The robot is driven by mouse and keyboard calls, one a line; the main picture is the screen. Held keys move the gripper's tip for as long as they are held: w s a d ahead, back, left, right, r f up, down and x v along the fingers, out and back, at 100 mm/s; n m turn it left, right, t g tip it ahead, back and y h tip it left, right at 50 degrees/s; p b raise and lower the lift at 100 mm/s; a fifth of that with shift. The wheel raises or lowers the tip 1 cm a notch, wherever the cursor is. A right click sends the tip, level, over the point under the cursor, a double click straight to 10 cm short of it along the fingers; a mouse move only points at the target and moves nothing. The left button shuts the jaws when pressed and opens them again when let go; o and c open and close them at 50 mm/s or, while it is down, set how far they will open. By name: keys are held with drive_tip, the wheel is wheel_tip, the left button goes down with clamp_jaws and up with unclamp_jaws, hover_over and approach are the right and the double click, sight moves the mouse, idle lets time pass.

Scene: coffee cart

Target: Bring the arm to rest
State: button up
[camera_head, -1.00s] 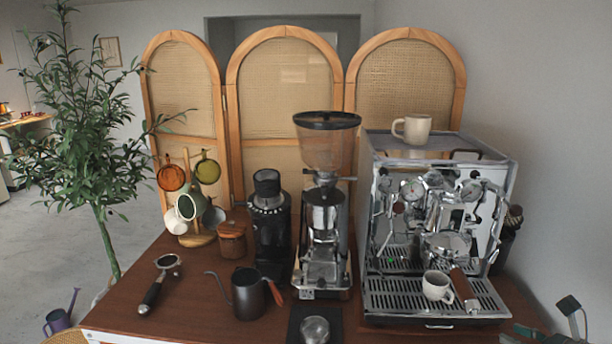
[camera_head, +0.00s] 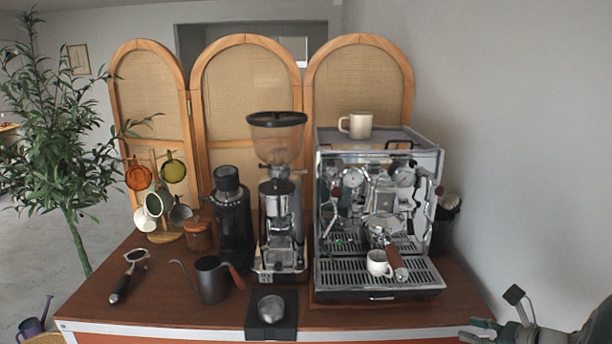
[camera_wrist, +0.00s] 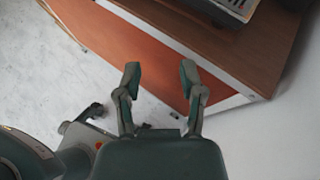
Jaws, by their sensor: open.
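My gripper (camera_wrist: 160,78) is open and empty in the wrist view, its two fingers apart above the floor and the cart's front edge. In the head view my gripper (camera_head: 470,333) shows at the lower right, in front of the cart's right corner and apart from everything on it. The espresso machine (camera_head: 420,200) stands on the right of the cart top (camera_head: 145,310). Another cup (camera_head: 358,125) stands on top of the machine.
A grinder (camera_head: 282,215), a dark kettle (camera_head: 210,280), a tamper (camera_head: 271,309) on a black mat, a loose portafilter (camera_head: 128,277) and a mug tree (camera_head: 153,200) occupy the cart top. Clear floor (camera_wrist: 40,80) lies before the cart. A wall (camera_head: 530,150) stands at the right.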

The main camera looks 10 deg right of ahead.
drive_tip(key=s+a+r+n+g, duration=0.15)
drive_tip(key=a+n+g, duration=0.55)
drive_tip(key=a+n, duration=0.95)
drive_tip(key=s+a+r+n+h, duration=0.2)
drive_tip(key=s+a+n, duration=0.2)
drive_tip(key=a+n, duration=0.2)
drive_tip(key=s+a+r+n+h, duration=0.1)
drive_tip(key=s+a+n, duration=0.3)
drive_tip(key=n, duration=0.4)
drive_tip(key=shift+a+r+t+h, duration=0.3)
drive_tip(key=shift+a+r+h, duration=0.05)
drive_tip(key=shift+a+h, duration=0.5)
drive_tip(key=shift+a, duration=0.1)
